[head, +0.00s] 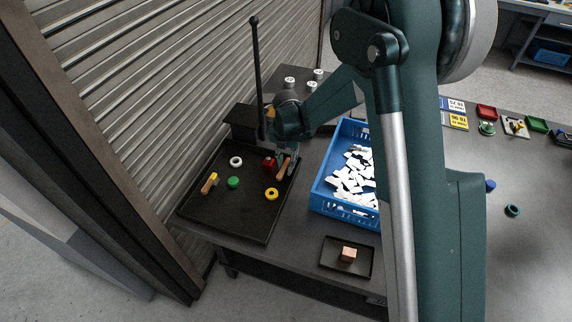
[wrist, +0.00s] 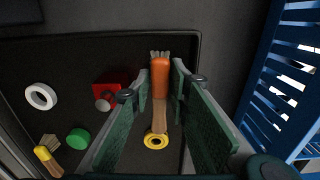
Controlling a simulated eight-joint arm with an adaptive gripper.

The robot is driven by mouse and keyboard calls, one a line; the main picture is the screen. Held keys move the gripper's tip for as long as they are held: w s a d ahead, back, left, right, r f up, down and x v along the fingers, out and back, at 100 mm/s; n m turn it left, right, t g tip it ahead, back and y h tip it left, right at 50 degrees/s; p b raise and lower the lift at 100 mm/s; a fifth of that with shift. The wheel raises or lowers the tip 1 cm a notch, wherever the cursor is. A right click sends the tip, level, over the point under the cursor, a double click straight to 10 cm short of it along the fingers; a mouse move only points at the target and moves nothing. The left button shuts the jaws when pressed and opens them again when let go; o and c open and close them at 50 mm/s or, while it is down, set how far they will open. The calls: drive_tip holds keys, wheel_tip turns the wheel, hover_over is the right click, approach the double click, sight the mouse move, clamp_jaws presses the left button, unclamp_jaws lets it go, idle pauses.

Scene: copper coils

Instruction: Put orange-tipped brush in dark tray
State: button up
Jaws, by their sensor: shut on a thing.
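The orange-tipped brush (wrist: 161,80) has an orange collar, pale bristles at its far end and a wooden handle. My gripper (wrist: 160,72) is shut on it, one green finger on each side. In the head view my gripper (head: 288,160) and the brush (head: 283,168) are over the right part of the large dark tray (head: 222,221). The tray also shows in the wrist view (wrist: 65,75). I cannot tell whether the brush touches the tray floor. The handle end lies across the view of the yellow ring (wrist: 155,141).
The tray holds a white ring (head: 236,161), green disc (head: 233,183), red block (head: 268,163), yellow ring (head: 271,194) and yellow-tipped brush (head: 209,183). A blue crate (head: 345,212) of white pieces stands to the right.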

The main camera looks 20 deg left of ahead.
sight(286, 163)
drive_tip(key=o, duration=0.9)
drive_tip(key=shift+r, duration=0.1)
wheel_tip(286, 163, up, 12)
drive_tip(key=shift+p, duration=0.6)
idle(0.5)
